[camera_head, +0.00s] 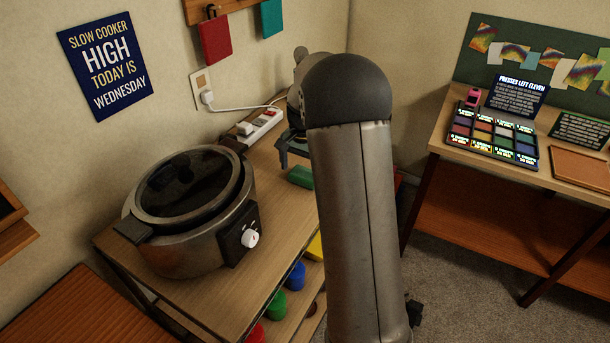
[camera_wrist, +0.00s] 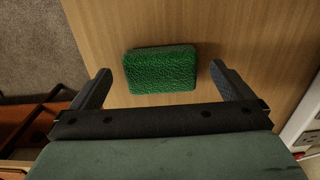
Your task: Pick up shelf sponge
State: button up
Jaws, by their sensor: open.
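A green sponge (camera_wrist: 160,71) lies flat on the wooden shelf top (camera_wrist: 215,25) in the wrist view. My gripper (camera_wrist: 159,78) is open, with one finger to the left of the sponge and one to the right, and a gap on each side. The sponge is a little beyond the fingertips' line. In the head view the green sponge (camera_head: 301,177) is partly hidden behind my arm. My gripper (camera_head: 283,158) shows there in part above the shelf top (camera_head: 265,205), beside the sponge.
A slow cooker (camera_head: 190,212) stands on the shelf top at the left. A white power strip (camera_head: 255,126) with a cord lies by the wall. Coloured jars (camera_head: 277,305) sit on the lower shelf. A desk (camera_head: 500,195) with a paint tray (camera_head: 493,138) stands at the right.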

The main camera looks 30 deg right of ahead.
jog(key=shift+f, duration=0.75)
jog(key=c, duration=1.1)
jog(key=shift+r, duration=0.1)
jog(key=shift+r, duration=0.5)
notch_tip(320, 180, up, 2)
jog(key=shift+s+r, duration=0.1)
jog(key=shift+r, duration=0.15)
jog(key=s+a+r+b, duration=0.1)
jog(key=s+r, duration=0.2)
jog(key=s, duration=0.1)
jog(key=s+a+r+b, duration=0.1)
jog(key=s+r, duration=0.2)
jog(key=s, duration=0.2)
jog(key=s+a+r+b, duration=0.1)
jog(key=s+r, duration=0.2)
jog(key=s, duration=0.1)
jog(key=shift+s+a+r, duration=0.15)
jog(key=shift+a, duration=0.25)
